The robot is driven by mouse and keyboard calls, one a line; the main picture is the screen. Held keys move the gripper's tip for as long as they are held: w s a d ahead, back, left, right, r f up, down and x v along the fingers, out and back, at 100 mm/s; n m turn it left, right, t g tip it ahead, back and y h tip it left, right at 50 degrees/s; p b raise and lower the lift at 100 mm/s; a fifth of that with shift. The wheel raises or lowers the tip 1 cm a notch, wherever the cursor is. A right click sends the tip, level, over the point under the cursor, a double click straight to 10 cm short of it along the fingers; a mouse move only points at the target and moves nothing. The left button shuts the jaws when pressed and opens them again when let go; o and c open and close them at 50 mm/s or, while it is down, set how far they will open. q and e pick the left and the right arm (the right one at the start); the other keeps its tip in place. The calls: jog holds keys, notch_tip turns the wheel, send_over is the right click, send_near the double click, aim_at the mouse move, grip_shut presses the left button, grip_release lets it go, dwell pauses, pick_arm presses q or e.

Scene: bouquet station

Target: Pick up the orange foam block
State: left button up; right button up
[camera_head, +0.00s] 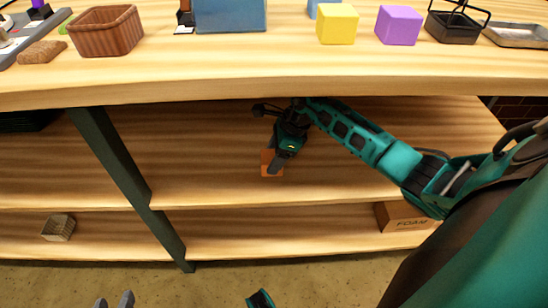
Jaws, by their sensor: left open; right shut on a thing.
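The orange foam block (266,168) is on the upper shelf under the tabletop, in the middle of the head view. My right gripper (279,161) reaches in from the right and is shut on it. The gripper's dark fingers cover part of the block. I cannot tell whether the block touches the shelf board or is just above it.
The tabletop above holds a wicker basket (106,32), a blue box (230,16), a yellow block (337,24), a purple block (398,26) and a black caddy (453,27). A green post (128,180) stands left of the block. A FOAM carton (400,217) sits on the lower shelf.

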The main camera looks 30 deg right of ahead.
notch_tip(320, 180, up, 3)
jog(key=shift+f+p, duration=0.2)
jog(key=shift+p, duration=0.25)
jog(key=s+d, duration=0.3)
jog(key=d, duration=0.2)
jog(key=s+d, duration=0.3)
jog(key=d, duration=0.2)
jog(key=s+d+p, duration=0.1)
jog(key=s+d, duration=0.2)
jog(key=d, duration=0.2)
jog(key=shift+s+d+f, duration=0.15)
jog(key=shift+s, duration=0.05)
jog(key=shift+s, duration=0.1)
